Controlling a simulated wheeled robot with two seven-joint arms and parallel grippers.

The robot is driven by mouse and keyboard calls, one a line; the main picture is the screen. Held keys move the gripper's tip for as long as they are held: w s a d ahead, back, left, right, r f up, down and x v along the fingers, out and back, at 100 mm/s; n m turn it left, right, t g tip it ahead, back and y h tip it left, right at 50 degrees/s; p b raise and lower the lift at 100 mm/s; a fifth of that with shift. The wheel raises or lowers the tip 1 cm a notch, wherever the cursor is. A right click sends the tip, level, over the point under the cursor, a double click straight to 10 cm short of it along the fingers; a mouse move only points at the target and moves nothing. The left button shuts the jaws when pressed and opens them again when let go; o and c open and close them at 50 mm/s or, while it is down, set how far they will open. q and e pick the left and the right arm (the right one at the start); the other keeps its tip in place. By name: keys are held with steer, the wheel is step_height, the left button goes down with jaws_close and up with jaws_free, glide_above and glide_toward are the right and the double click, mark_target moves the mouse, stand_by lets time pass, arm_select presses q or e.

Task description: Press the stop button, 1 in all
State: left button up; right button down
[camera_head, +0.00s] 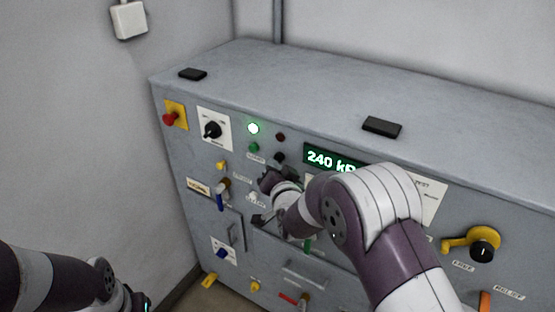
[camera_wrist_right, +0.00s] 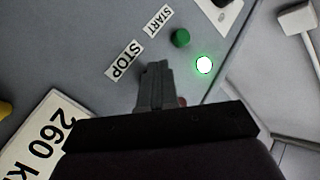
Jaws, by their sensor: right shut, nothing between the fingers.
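The STOP label (camera_wrist_right: 124,61) shows in the right wrist view, beside the START label (camera_wrist_right: 158,21) and the green start button (camera_wrist_right: 181,38). The stop button itself is hidden behind my fingers in that view. My right gripper (camera_head: 277,163) is shut and empty, in front of the panel just below the dark red lamp (camera_head: 280,137). Its fingers (camera_wrist_right: 154,80) cover the place between the STOP label and the red lamp in the wrist view. I cannot tell whether they touch the button. My left arm shows at bottom left, its gripper out of frame.
The green lamp (camera_head: 253,128) is lit. The display (camera_head: 331,160) reads 240, partly behind my right arm.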

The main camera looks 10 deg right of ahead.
steer(key=shift+w+d+b, duration=0.3)
steer(key=shift+w+d, duration=0.05)
steer(key=shift+w, duration=0.05)
stand_by(0.5)
stand_by(0.4)
steer(key=shift+s+a, duration=0.65)
steer(key=shift+s, duration=0.05)
steer(key=s+a, duration=0.3)
steer(key=shift+s+a, duration=0.25)
steer(key=shift+a, duration=0.05)
stand_by(0.6)
